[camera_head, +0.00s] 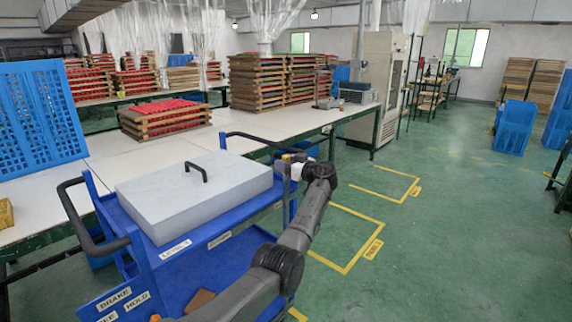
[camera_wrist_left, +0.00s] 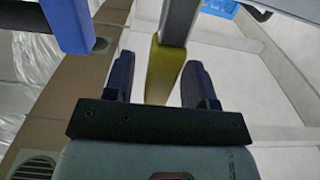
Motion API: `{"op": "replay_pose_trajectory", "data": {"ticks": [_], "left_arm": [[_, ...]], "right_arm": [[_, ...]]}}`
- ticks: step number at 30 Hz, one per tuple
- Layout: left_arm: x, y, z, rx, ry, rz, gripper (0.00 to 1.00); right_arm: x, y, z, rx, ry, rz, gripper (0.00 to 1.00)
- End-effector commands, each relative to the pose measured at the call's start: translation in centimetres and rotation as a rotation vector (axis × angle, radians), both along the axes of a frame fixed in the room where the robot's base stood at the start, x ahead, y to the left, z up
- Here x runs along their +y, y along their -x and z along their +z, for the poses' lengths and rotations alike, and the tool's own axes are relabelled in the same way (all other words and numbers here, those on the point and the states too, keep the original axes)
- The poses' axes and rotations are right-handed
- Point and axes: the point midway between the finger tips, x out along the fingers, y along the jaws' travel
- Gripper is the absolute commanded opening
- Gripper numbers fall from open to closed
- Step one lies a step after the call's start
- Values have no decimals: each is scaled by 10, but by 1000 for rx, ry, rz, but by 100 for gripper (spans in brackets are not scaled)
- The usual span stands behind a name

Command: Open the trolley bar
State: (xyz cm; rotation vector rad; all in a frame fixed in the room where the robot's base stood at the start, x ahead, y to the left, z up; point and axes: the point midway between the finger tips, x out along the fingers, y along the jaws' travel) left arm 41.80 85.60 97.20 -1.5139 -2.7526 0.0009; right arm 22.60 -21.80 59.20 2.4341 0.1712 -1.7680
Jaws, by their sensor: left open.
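The blue trolley (camera_head: 225,222) stands beside the white table, with a black curved handlebar (camera_head: 68,205) at its near left end and another black bar (camera_head: 265,138) at its far end. My left gripper (camera_head: 291,160) is at the trolley's far right corner. In the left wrist view my left gripper (camera_wrist_left: 158,66) is open, with a dark finger on each side of a yellow-tipped grey bar (camera_wrist_left: 165,70). The yellow end appears between or just beyond the fingers; I cannot tell whether they touch it. A blue post (camera_wrist_left: 67,22) is left of the fingers. My right gripper is not in view.
A grey lidded box (camera_head: 195,195) with a black handle sits on the trolley. The white table (camera_head: 230,128) holds stacked wooden trays (camera_head: 270,80) behind it. Green floor (camera_head: 440,230) with yellow markings is clear to the right.

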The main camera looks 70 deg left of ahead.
Motion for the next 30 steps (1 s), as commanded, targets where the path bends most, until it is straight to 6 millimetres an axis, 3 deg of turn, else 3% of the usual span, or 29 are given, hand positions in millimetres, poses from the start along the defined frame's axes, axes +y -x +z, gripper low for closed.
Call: {"op": "replay_pose_trajectory", "data": {"ticks": [8,21,30], "left_arm": [[-13,-9,2,1,-1,-1,51],[-84,-54,2,0,0,-3,51],[-111,-71,1,0,0,0,51]], "right_arm": [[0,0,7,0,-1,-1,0],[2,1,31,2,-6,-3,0],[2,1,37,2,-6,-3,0]]}}
